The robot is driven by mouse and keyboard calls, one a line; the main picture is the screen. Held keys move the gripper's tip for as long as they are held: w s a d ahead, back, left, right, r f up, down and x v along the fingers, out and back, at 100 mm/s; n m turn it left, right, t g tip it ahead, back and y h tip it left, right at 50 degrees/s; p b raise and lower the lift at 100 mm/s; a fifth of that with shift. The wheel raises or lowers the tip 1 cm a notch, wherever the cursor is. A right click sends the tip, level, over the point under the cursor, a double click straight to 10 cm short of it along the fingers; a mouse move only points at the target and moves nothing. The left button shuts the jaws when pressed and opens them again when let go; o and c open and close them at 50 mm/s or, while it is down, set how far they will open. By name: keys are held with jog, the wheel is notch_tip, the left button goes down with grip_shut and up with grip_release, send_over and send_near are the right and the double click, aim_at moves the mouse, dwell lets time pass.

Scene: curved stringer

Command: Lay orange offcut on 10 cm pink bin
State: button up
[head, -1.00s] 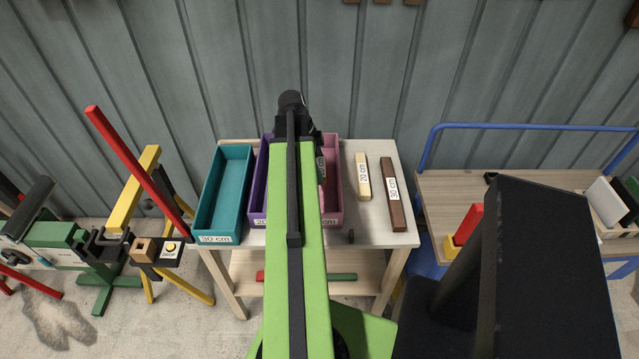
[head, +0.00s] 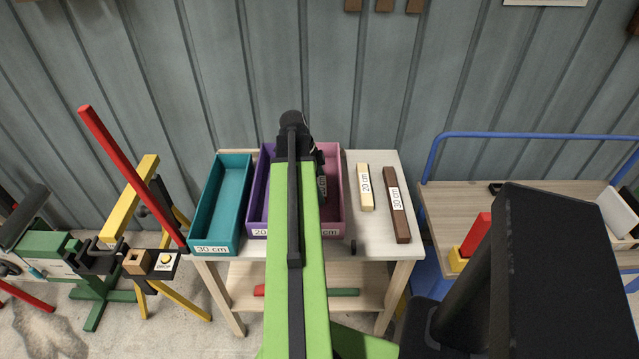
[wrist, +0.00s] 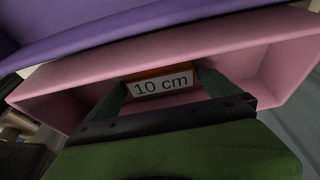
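The pink bin (head: 337,185) stands on the small wooden table, partly hidden behind my arm in the head view. In the wrist view its pink wall (wrist: 240,40) and inside show around my gripper. The orange offcut (wrist: 160,72) shows as a thin orange strip with a white "10 cm" label. My gripper (wrist: 162,84) has its two fingers at the ends of this label and looks shut on the offcut, over or inside the pink bin. The wrist view does not show whether the offcut touches the bin's floor.
A purple bin (head: 258,200) stands directly left of the pink one, and a teal bin (head: 220,205) beyond it. A 20 cm pale block (head: 365,200) and a 30 cm brown block (head: 397,220) lie to the right. A blue-railed cart (head: 450,200) stands further right.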

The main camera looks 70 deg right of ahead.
jog(key=shift+r, duration=0.15)
jog(key=p+v, duration=1.1)
jog(key=v, duration=0.1)
jog(key=shift+p, duration=0.4)
